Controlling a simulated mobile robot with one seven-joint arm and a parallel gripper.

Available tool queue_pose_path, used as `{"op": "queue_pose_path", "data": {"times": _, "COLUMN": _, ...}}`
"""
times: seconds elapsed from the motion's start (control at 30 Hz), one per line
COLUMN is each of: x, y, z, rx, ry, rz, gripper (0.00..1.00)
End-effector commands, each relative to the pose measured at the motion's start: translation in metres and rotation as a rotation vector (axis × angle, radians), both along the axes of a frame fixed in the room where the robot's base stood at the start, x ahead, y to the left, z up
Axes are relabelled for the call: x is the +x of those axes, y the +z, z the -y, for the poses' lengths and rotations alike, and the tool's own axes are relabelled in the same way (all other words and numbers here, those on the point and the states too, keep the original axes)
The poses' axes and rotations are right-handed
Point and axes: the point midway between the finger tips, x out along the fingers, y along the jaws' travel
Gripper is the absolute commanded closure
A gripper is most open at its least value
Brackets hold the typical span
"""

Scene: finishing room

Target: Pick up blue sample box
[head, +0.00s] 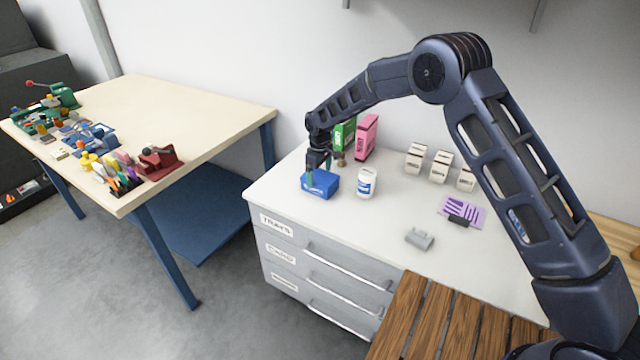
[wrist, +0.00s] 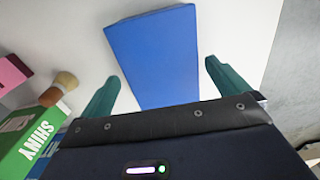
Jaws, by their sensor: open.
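The blue sample box (head: 322,184) lies on the white cabinet top near its left end. In the wrist view the blue box (wrist: 155,58) is a plain blue face, with its lower end between my two green fingers. My gripper (head: 314,172) is at the box in the head view, pointing down over its left part. In the wrist view my gripper (wrist: 160,85) is open, with a finger on each side of the box and visible gaps. Whether a finger touches the box cannot be told.
A white bottle (head: 366,183) stands just right of the box. Green (head: 344,133) and pink (head: 367,137) boxes stand behind it. Several small white boxes (head: 438,167), a purple card (head: 463,210) and a grey item (head: 419,238) are further right. A cluttered table (head: 200,115) is at left.

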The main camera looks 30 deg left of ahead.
Motion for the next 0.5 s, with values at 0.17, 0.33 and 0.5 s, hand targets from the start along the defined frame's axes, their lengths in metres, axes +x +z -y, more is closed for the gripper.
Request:
{"op": "queue_pose_path", "data": {"times": 0.17, "x": -0.003, "y": -0.026, "z": 0.003, "rx": -0.003, "ry": 0.0, "rz": -0.001, "gripper": 0.0}}
{"op": "queue_pose_path", "data": {"times": 0.33, "x": -0.003, "y": -0.041, "z": 0.003, "rx": -0.001, "ry": 0.0, "rz": 0.0, "gripper": 0.0}}
{"op": "queue_pose_path", "data": {"times": 0.5, "x": -0.002, "y": -0.041, "z": 0.003, "rx": 0.0, "ry": 0.0, "rz": 0.0, "gripper": 0.0}}
